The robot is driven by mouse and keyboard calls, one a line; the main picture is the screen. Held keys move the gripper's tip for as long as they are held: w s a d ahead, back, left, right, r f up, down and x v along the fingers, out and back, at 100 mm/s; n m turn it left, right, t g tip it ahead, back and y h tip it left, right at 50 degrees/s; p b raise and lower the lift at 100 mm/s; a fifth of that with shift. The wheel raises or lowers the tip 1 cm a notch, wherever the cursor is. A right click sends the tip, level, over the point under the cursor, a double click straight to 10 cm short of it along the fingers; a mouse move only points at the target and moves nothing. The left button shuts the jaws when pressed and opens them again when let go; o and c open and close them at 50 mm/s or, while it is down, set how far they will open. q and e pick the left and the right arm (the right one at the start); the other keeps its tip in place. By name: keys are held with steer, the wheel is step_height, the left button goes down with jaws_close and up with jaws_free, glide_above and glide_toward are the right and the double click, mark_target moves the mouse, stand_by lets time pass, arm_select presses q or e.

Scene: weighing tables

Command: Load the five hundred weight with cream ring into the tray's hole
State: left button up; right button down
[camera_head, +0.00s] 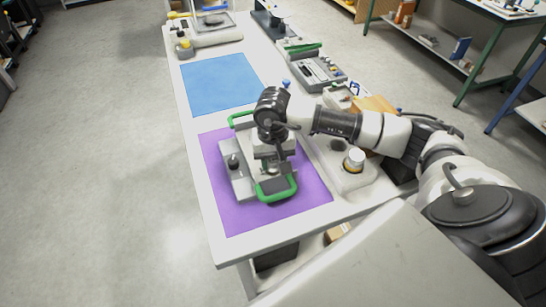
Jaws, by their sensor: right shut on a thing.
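The grey tray (238,184) with green handles (277,190) lies on the purple mat (222,206). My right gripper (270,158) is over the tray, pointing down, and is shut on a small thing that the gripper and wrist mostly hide. It looks like a metal weight, but I cannot make out its ring or number, or whether it touches the tray. A dark knobbed weight (233,161) stands in the left part of the tray. The holes near the gripper are hidden. My left gripper is not in view.
A metal cylinder (355,158) with a yellowish band stands on a pale block right of the mat. A blue mat (220,82) farther back is bare. A grey box (318,72) of small items lies at the table's right side. A scale stands at the far end.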

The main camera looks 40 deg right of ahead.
steer(key=shift+f+b, duration=0.15)
steer(key=shift+b, duration=0.15)
steer(key=c, duration=0.7)
jaws_free()
steer(key=shift+c, duration=0.2)
steer(key=shift+r+p, duration=0.25)
steer(key=shift+p, duration=0.05)
step_height(320, 180, up, 12)
steer(key=b, duration=0.2)
